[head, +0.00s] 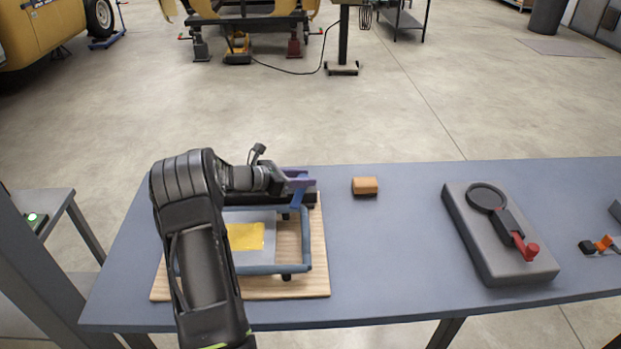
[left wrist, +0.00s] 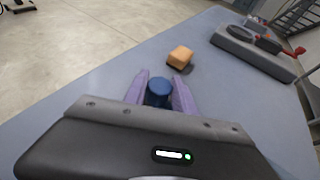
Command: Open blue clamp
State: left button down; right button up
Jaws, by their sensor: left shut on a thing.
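The blue clamp (head: 299,198) stands at the back edge of a blue frame (head: 306,240) on a wooden board (head: 318,270). My left gripper (head: 300,180) reaches over the board's back right part, with its purple fingers at the clamp. In the left wrist view, the fingers (left wrist: 160,92) are shut on the round blue end of the clamp (left wrist: 159,87). My arm and gripper hide part of the clamp and the frame's left side. A grey plate with a yellow sheet (head: 245,236) lies within the frame. My right gripper is not in view.
An orange-brown block (head: 365,186) lies right of the board, and in the left wrist view (left wrist: 180,56). A grey base with a black ring and red-tipped lever (head: 500,230) stands further right. The blue-grey tabletop (head: 395,250) between is clear. Small orange and black parts (head: 600,244) lie far right.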

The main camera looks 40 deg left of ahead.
pick_arm(q)
jog(key=shift+a+r+m+h, duration=0.1)
jog(key=shift+r+m+h, duration=0.05)
jog(key=shift+m+h, duration=0.5)
jog(key=c, duration=1)
grip_release()
jog(key=b+v, duration=0.2)
jog(key=v, duration=0.4)
jog(key=shift+s+a+r, duration=0.1)
jog(key=shift+s+r, duration=0.05)
jog(key=shift+s, duration=0.1)
jog(key=shift+s+a+r, duration=0.2)
jog(key=shift+s+r, duration=0.05)
jog(key=shift+s, duration=0.25)
jog(key=shift+c, duration=0.3)
